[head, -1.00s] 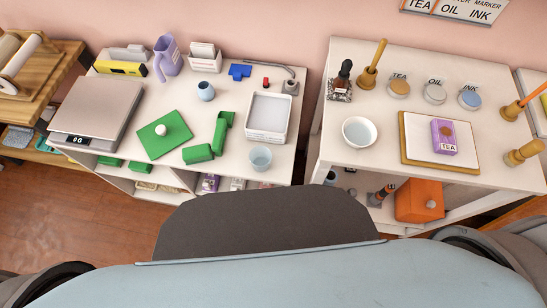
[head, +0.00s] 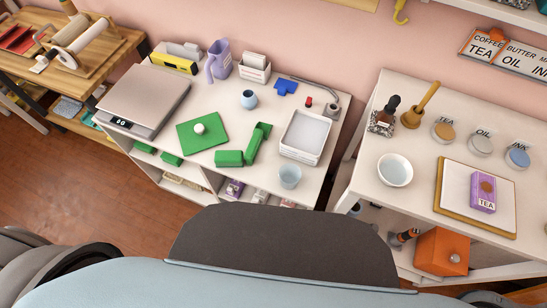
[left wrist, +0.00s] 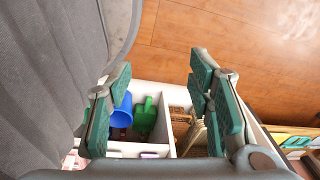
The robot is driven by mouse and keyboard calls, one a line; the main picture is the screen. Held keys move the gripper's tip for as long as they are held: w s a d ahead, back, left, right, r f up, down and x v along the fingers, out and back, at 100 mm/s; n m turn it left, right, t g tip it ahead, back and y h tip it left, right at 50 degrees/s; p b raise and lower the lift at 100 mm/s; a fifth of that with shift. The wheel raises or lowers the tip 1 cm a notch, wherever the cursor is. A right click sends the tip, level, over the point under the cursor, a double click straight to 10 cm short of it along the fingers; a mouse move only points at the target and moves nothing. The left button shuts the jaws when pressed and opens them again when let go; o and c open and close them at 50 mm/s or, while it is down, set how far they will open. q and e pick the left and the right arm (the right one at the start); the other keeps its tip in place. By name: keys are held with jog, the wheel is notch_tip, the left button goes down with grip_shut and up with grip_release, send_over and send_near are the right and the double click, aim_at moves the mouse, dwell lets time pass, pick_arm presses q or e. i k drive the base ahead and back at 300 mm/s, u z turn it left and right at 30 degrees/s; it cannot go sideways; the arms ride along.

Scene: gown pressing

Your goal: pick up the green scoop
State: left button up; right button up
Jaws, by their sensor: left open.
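In the left wrist view a green object (left wrist: 145,115) that looks like a scoop stands in a white compartment beside a blue cup-like object (left wrist: 122,112). My left gripper (left wrist: 162,78) is open and empty, its teal-padded fingers apart above that compartment and not touching the green object. In the head view green pieces lie on the white table: a flat board with a white knob (head: 203,132), a short block (head: 229,158) and a longer piece (head: 257,143). I cannot tell whether any of these is a scoop. Neither gripper shows in the head view.
The left white table also bears a scale (head: 146,97), a purple jug (head: 219,62), a white tray (head: 305,136) and a cup (head: 289,176). The right table holds a bowl (head: 395,169) and a tea box (head: 483,193). Wooden floor (head: 80,200) is open at left.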

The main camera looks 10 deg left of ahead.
aim_at(262, 131)
jog(key=u, duration=0.55)
jog(key=k, duration=1)
jog(key=z, duration=1.1)
jog(key=i, duration=0.5)
